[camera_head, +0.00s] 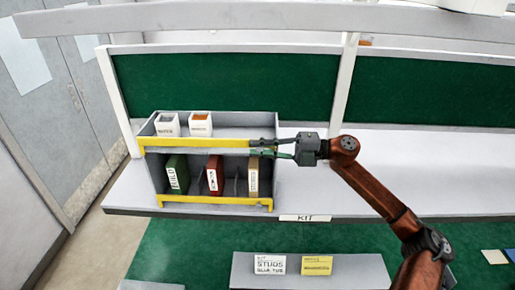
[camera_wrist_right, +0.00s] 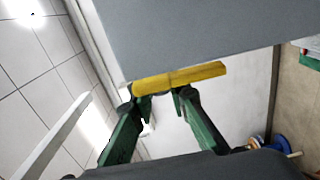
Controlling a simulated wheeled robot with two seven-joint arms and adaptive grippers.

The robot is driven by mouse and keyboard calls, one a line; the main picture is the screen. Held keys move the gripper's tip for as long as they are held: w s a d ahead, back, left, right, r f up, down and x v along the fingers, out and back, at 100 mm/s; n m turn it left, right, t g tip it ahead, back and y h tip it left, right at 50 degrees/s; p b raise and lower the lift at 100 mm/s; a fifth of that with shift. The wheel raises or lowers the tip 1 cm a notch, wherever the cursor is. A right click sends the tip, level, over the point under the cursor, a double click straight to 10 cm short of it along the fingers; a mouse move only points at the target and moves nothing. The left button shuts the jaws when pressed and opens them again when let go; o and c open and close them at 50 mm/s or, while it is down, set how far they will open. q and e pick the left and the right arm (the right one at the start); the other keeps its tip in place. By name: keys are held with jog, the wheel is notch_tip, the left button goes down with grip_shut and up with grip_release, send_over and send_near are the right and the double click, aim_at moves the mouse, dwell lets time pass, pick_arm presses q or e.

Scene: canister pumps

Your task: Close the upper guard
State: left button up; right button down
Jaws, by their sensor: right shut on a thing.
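The upper guard (camera_head: 195,142) is a yellow bar across the front of the top shelf of a grey two-level rack (camera_head: 151,176). My right gripper (camera_head: 257,148) reaches in from the right and is shut on the guard's right end. In the right wrist view, the yellow bar (camera_wrist_right: 180,78) lies at the tips of my green fingers (camera_wrist_right: 162,96), against a grey panel. The exact finger contact is partly hidden. My left gripper is not in view.
A lower yellow guard (camera_head: 215,202) crosses the bottom shelf, in front of green (camera_head: 177,174), red (camera_head: 215,175) and tan (camera_head: 253,178) boxes. White containers (camera_head: 167,124) (camera_head: 200,124) stand on the top shelf. The white bench (camera_head: 430,175) to the right is clear. A grey tray (camera_head: 370,270) is nearer.

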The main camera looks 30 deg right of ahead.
jog(key=shift+d+r, duration=0.1)
jog(key=c, duration=1.8)
grip_release()
jog(key=shift+w, duration=0.1)
jog(key=v, duration=1.2)
